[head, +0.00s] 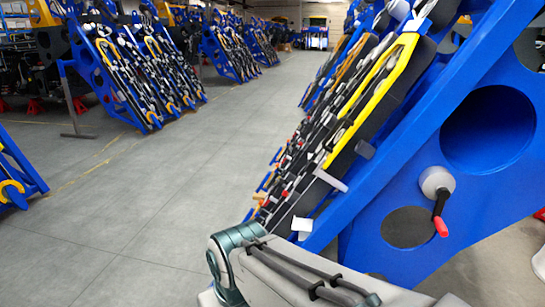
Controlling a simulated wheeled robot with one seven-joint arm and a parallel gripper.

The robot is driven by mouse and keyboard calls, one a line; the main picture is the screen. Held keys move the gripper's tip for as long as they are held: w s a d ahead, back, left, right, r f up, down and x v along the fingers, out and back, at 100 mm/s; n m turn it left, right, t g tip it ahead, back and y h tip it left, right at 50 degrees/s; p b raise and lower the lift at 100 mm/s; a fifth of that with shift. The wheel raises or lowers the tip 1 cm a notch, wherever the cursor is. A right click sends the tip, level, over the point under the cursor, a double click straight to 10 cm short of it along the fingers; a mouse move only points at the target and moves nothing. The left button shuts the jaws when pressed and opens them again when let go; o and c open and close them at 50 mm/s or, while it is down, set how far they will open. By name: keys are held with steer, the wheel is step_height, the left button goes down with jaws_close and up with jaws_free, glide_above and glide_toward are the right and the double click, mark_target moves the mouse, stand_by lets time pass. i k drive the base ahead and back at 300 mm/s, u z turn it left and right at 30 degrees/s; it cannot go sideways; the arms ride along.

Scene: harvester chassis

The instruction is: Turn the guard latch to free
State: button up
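What looks like the guard latch (438,191) is on the blue side panel (385,195) at the right. It has a pale round hub and a short black lever with a red tip. The lever hangs down from the hub, the red tip slightly to the right. A grey and teal part of my own arm crosses the bottom middle, left of and below the latch and apart from it in the picture. My gripper is not in view.
The blue panel has a large round hole (488,129) above the latch and a smaller one (408,227) below left. A yellow bar (376,95) and dark mechanisms lean along the frame. Open grey floor (150,210) lies left, with more blue machines (120,70) beyond.

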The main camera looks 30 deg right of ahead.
mark_target(312, 167)
steer(key=z, duration=0.35)
steer(key=i, duration=0.65)
steer(key=z, duration=0.65)
